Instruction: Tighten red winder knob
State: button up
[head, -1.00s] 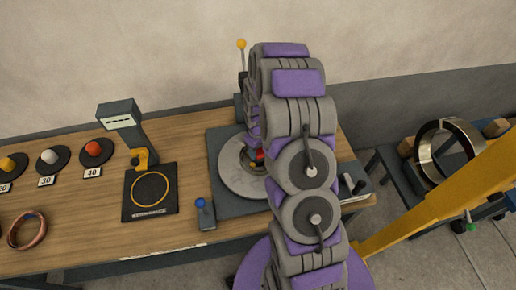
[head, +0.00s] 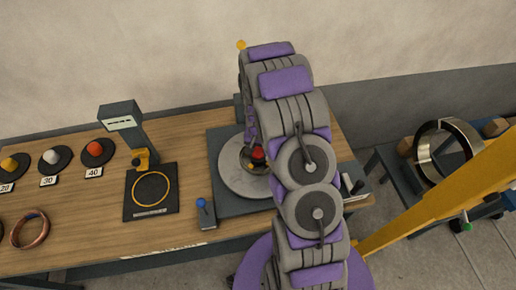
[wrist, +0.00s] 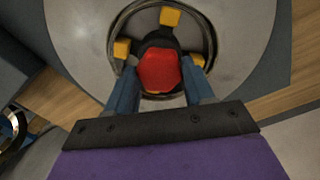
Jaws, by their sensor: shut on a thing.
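The red winder knob (wrist: 158,70) sits at the middle of the round grey winder plate (wrist: 75,35), with yellow blocks (wrist: 170,17) around it. In the wrist view my gripper (wrist: 160,78) has its two blue-grey fingers on either side of the knob, shut on it. In the head view the red knob (head: 258,153) shows just left of my arm, and the grey plate (head: 235,170) lies under it. My arm hides the plate's right part and most of my gripper.
On the wooden bench (head: 110,225) stand a dark device with a yellow ring (head: 151,188) and a blue-knobbed lever (head: 202,205). Red (head: 95,148), white (head: 50,157) and yellow (head: 8,163) knobs are at the left. A yellow beam (head: 440,200) and a metal ring (head: 450,145) are at the right.

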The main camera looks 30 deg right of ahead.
aim_at(258, 151)
jog(key=shift+w+r+m+p, duration=0.1)
jog(key=shift+m+p, duration=0.3)
jog(key=shift+m, duration=1.9)
jog(key=o, duration=1)
jog(key=shift+a, duration=0.1)
jog(key=shift+o, duration=0.2)
notch_tip(258, 151, up, 17)
jog(key=shift+p, duration=0.35)
jog(key=shift+r, duration=0.1)
